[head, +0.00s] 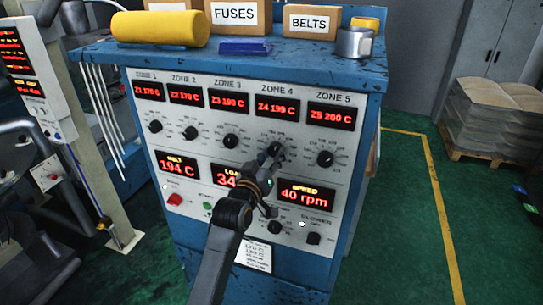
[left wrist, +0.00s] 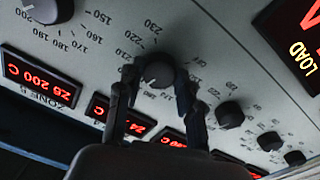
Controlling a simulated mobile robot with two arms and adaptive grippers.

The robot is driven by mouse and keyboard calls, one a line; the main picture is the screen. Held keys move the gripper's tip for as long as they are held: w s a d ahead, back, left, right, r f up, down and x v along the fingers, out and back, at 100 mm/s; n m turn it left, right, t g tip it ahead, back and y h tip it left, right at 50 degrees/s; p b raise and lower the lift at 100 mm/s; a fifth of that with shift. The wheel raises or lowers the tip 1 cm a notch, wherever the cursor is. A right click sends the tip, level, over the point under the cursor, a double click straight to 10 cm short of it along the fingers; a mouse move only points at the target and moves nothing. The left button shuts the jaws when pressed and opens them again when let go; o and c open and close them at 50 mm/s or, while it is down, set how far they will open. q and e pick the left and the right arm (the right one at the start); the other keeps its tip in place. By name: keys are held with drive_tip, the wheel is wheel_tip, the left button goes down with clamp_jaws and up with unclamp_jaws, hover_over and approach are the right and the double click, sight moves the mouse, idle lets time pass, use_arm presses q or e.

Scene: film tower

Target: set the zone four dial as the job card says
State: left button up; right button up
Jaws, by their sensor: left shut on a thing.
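The zone four dial is a black knob on the grey panel (head: 346,190) of a blue cabinet, under the ZONE 4 label. My left gripper (head: 273,153) is at this dial and hides most of it in the head view. In the left wrist view the fingers of my left gripper (left wrist: 156,88) are shut on the sides of the zone four dial (left wrist: 158,73). The zone four display (head: 277,108) seems to read 199 C. A white printed card (head: 253,255) is low on the cabinet front; its text is too small to read. My right gripper is not in view.
The zone three dial (head: 231,141) and zone five dial (head: 325,159) flank the held one. The speed display (head: 306,195) reads 40 rpm below. A red button (head: 174,199) is at lower left. Boxes and a yellow roll (head: 160,27) are on top of the cabinet.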

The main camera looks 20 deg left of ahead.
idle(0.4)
use_arm(q)
drive_tip(key=o, duration=1.2)
drive_tip(key=s, duration=1.2)
drive_tip(key=shift+a+f, duration=0.1)
drive_tip(key=shift+a, duration=0.3)
drive_tip(key=shift+f, duration=0.1)
